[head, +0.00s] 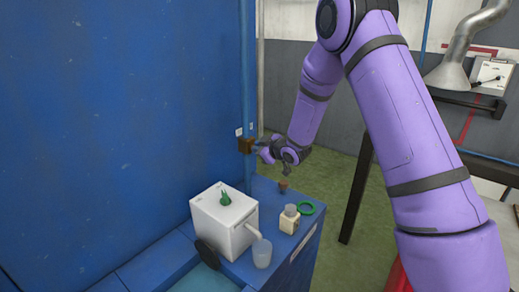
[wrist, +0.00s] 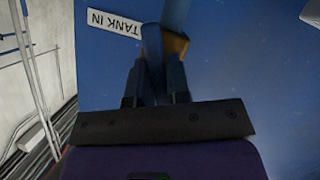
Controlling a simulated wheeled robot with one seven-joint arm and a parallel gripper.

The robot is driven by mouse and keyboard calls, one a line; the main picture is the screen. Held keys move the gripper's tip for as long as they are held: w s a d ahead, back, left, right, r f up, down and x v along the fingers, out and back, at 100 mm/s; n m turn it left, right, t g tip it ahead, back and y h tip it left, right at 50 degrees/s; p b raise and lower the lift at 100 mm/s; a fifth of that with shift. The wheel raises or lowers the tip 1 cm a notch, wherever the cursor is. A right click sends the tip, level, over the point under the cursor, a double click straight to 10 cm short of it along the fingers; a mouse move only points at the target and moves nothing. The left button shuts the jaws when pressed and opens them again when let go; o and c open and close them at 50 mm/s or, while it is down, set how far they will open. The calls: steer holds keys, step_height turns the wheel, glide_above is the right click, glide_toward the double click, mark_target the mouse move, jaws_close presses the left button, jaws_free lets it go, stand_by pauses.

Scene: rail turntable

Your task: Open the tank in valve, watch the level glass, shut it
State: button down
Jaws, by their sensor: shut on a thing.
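The tank in valve is a brass-coloured body (head: 245,146) on a vertical blue pipe (head: 248,85) at the edge of the blue panel in the head view. In the wrist view its brass body (wrist: 176,46) sits behind a blue lever (wrist: 152,45). A white label (wrist: 115,22) reading TANK IN, upside down, is beside it. My gripper (head: 259,147) is at the valve from the right. In the wrist view my gripper (wrist: 157,82) is shut on the blue lever, whose lower end lies between the fingers. I cannot make out a level glass.
Below the valve, a blue bench (head: 303,262) carries a white box (head: 222,222) with a green knob, a clear cup (head: 262,254), a small cream bottle (head: 289,220) and a green ring (head: 306,208). A dark table leg (head: 357,195) stands right. Green floor lies between.

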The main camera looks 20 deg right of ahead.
steer(key=c, duration=1.1)
jaws_free()
steer(key=v, duration=1)
steer(key=shift+s+d+r, duration=0.1)
steer(key=shift+s+r, duration=0.05)
steer(key=shift+s, duration=0.25)
